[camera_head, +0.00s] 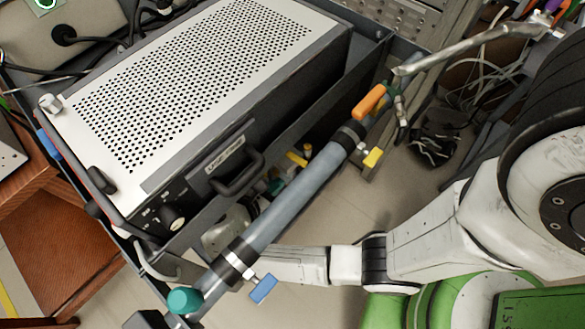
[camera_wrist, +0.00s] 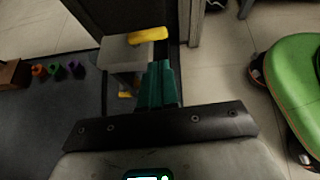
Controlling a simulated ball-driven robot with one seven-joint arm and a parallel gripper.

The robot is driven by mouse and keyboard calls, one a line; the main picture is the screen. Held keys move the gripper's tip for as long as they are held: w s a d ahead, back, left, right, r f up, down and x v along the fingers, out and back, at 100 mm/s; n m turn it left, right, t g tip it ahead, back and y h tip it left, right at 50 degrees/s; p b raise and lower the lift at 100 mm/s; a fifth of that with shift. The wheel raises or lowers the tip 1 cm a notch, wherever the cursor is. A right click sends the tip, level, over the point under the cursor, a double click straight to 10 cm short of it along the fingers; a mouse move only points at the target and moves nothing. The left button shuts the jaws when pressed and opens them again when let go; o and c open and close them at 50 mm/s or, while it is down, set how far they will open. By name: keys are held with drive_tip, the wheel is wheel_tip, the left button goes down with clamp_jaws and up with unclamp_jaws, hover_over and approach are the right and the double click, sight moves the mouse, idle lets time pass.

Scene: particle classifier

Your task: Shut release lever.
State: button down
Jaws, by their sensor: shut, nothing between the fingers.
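A short yellow lever (camera_head: 297,159) shows beneath the machine, just left of the blue-grey tube (camera_head: 305,190). In the wrist view a yellow handle (camera_wrist: 149,35) lies across the top of a grey block (camera_wrist: 125,56); it looks like the same lever, and which lever is the release lever is not labelled. My gripper (camera_wrist: 160,68) has teal fingers, shut and empty, pointing toward the handle from below it in the picture. A small gap seems to separate them. In the head view my arm passes behind the tube, which partly hides my gripper (camera_head: 277,186).
The tube also carries an orange lever (camera_head: 369,102), another yellow lever (camera_head: 373,157) and a blue lever (camera_head: 263,289). The perforated machine (camera_head: 200,80) stands above left. Coloured knobs (camera_wrist: 56,72) sit at left in the wrist view.

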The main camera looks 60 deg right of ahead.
sight(301, 165)
drive_tip(key=b+x, duration=0.1)
drive_tip(key=x, duration=0.9)
drive_tip(key=shift+b, duration=0.35)
drive_tip(key=shift+s+r+p, duration=0.1)
drive_tip(key=shift+p, duration=0.3)
